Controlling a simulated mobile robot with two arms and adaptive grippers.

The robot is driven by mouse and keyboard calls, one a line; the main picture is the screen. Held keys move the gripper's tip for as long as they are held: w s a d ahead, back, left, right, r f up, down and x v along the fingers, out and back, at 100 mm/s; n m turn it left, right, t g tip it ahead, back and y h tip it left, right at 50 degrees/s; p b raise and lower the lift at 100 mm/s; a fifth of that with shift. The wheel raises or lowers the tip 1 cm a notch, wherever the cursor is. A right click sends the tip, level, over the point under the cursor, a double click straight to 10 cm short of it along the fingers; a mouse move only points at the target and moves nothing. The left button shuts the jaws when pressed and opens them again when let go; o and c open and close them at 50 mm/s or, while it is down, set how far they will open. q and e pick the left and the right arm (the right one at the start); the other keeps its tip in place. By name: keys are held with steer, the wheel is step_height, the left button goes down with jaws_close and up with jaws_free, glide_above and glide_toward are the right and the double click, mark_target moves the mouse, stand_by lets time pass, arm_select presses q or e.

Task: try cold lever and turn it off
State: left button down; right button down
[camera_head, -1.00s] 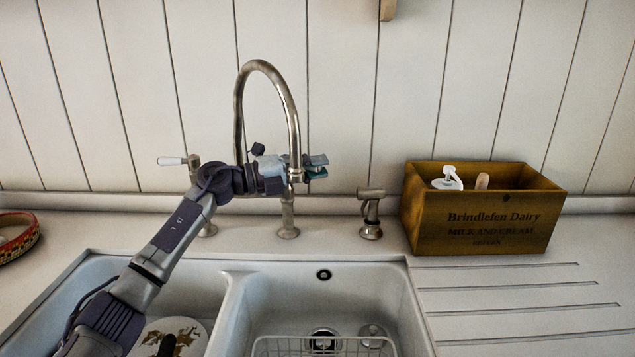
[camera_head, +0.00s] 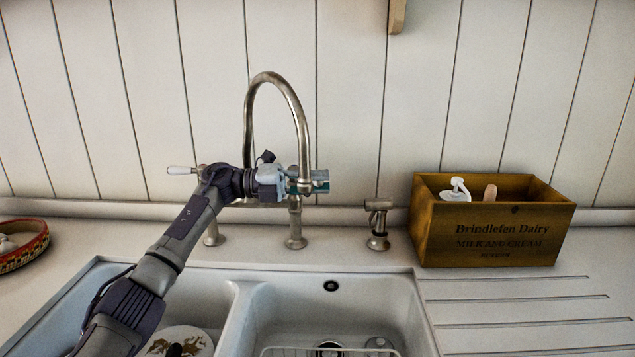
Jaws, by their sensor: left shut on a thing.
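A metal bridge tap with a tall arched spout (camera_head: 277,77) stands behind the sink. Its left lever with a white handle (camera_head: 181,170) points out to the left. My left gripper (camera_head: 319,182) reaches across the front of the tap to its right side. Its fingers are closed there around the right-hand lever, the cold lever, which they hide. My right gripper is out of view.
A double white sink (camera_head: 233,310) lies in front, with a patterned plate (camera_head: 180,340) in its left bowl and a wire rack (camera_head: 330,350) in the right. A small side spray (camera_head: 378,220) and a wooden dairy crate (camera_head: 490,255) stand to the right. A patterned bowl (camera_head: 22,250) is far left.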

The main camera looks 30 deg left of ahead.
arm_select(q)
steer(key=c, duration=1)
jaws_free()
steer(key=shift+w+t, duration=0.1)
steer(key=shift+t, duration=0.2)
